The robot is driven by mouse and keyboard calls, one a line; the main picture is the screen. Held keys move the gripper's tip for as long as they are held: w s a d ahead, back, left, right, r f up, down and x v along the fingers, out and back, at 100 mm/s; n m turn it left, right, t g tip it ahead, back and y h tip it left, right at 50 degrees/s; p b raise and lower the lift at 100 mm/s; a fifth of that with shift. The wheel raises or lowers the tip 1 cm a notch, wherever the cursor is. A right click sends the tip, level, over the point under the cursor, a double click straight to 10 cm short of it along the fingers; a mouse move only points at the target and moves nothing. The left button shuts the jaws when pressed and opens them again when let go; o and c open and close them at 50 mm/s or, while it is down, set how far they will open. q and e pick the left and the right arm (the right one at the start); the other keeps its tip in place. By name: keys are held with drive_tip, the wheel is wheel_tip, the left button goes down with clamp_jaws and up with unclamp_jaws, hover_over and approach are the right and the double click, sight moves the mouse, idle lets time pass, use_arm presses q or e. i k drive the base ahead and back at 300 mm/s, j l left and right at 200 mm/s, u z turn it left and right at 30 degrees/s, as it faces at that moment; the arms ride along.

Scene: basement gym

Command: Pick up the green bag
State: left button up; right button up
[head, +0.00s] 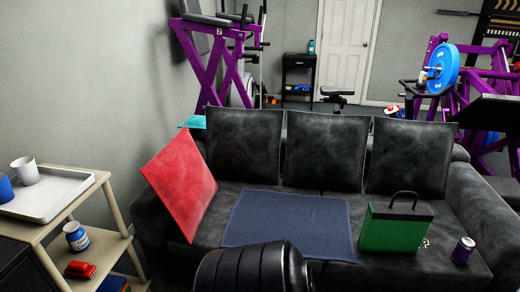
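The green bag (394,231) stands upright on the seat of the black couch (285,205), right of the middle. It has a black top band and a black loop handle (403,195) that stands up. Nothing covers its front face. It is apart from the backrest cushions behind it. Neither of my gripper's fingers shows in the head view, so I cannot see whether either is open or shut.
A blue mat (289,225) lies left of the bag, and a purple jar (463,250) stands to its right. A red cushion (181,183) leans at the couch's left. A shelf unit (62,225) with a white tray (46,194) stands far left. Gym machines stand behind.

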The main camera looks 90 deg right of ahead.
sight(391, 229)
drive_tip(key=z, duration=3.95)
drive_tip(key=i+l+u, duration=0.1)
drive_tip(key=l+u, duration=0.15)
drive_tip(key=u, duration=0.2)
drive_tip(key=i+l+u, duration=0.1)
drive_tip(key=l+u, duration=0.2)
drive_tip(key=u, duration=0.15)
